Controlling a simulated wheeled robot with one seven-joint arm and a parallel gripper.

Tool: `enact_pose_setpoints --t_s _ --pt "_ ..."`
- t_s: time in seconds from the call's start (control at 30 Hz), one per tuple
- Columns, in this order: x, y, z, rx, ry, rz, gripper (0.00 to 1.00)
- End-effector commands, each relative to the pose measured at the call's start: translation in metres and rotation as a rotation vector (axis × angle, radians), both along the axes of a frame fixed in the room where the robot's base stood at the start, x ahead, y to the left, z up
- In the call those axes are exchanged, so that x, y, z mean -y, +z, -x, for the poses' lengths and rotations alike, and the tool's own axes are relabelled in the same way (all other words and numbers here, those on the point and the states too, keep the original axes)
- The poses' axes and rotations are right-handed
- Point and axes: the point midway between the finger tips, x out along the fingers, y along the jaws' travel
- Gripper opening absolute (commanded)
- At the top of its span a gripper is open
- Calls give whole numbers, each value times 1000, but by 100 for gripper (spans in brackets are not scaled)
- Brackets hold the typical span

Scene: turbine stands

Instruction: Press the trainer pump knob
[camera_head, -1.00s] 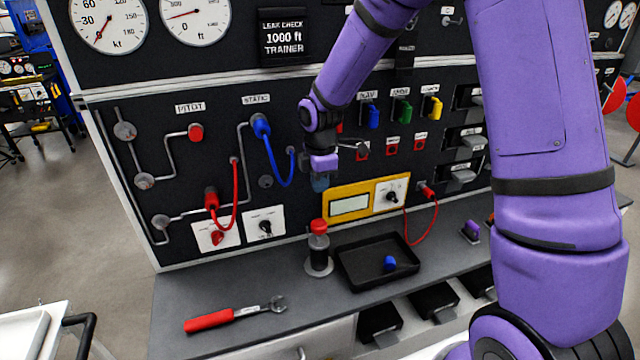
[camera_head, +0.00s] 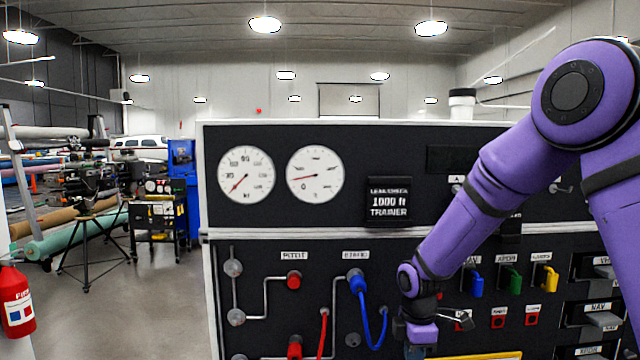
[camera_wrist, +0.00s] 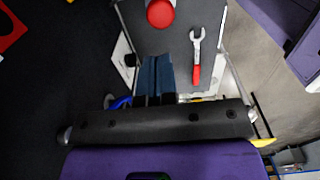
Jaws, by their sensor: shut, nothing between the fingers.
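The pump's red knob (camera_wrist: 160,12) shows at the top edge of the wrist view, partly cut off, above the grey bench top. My gripper (camera_wrist: 155,58) is shut and empty, its two bluish fingers side by side, pointing toward the knob with a gap in the picture between them. In the head view my gripper (camera_head: 420,350) is at the bottom edge, in front of the black trainer panel (camera_head: 265,260), right of the blue hose (camera_head: 373,320). The pump is out of the head view, and the fingertips are cut off there.
A wrench with a red handle (camera_wrist: 196,75) lies on the bench right of the knob in the wrist view. Open floor (camera_head: 165,300) lies left of the panel.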

Motion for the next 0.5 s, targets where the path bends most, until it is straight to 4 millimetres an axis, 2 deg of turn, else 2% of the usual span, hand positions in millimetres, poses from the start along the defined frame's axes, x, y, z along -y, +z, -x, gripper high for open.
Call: enact_pose_setpoints --t_s 0.17,0.37,0.5 --pt "0 5 0 2 0 1 0" --pt "-3 32 0 -2 0 1 0" --pt "-3 34 1 -7 -1 0 0"
